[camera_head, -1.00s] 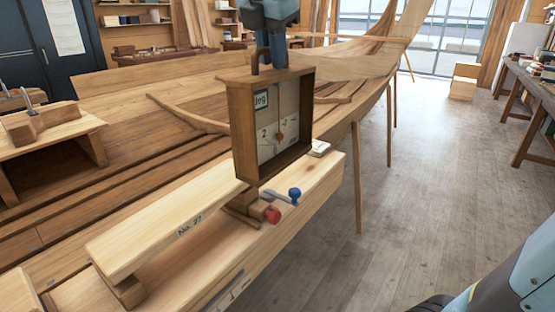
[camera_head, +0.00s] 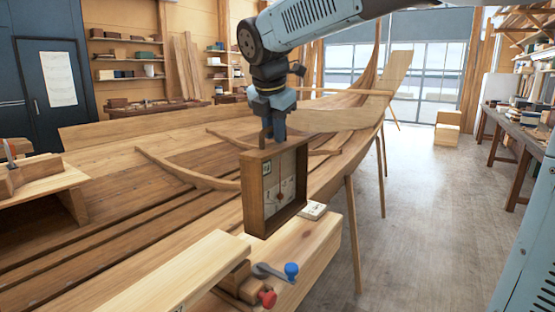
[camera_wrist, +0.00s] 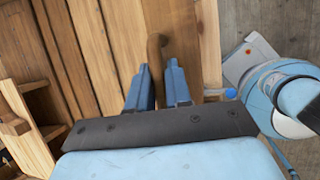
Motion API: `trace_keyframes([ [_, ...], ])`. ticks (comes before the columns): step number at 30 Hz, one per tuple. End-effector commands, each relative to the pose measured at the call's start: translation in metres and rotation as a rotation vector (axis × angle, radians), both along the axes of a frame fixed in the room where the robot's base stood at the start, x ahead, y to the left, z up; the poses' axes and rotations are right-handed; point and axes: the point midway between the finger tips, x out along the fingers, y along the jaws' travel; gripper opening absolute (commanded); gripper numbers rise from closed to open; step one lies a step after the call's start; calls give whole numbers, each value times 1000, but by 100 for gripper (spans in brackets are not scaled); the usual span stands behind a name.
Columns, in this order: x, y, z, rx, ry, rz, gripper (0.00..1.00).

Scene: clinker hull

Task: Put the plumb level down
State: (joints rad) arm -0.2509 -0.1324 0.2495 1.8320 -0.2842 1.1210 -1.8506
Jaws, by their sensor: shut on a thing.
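The plumb level is an open wooden box (camera_head: 255,198) with a pale dial face (camera_head: 283,182), seen in the head view. It hangs upright from my gripper (camera_head: 272,132) over the pale plank (camera_head: 318,235). My gripper is shut on its top handle. In the wrist view, the brown handle (camera_wrist: 156,50) stands between the two blue fingers of my gripper (camera_wrist: 160,75). The level's lower edge is close to the plank top; I cannot tell whether it touches.
A clamp with a red knob (camera_head: 268,298) and a blue knob (camera_head: 291,270) sits just in front of the level. A small pale block (camera_head: 313,210) lies right beside it. A raised board (camera_head: 185,275) is front left. The hull (camera_head: 340,180) lies behind.

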Motion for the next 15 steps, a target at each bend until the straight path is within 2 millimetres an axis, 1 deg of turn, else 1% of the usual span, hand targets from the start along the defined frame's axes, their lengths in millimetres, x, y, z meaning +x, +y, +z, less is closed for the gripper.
trace_keyframes([
  [1, 6, -2, -10, -2, 4, -1, 0],
  [6, 24, -6, -31, 0, 3, 0, 0],
  [15, 35, -8, -45, 0, 1, 1, 0],
])
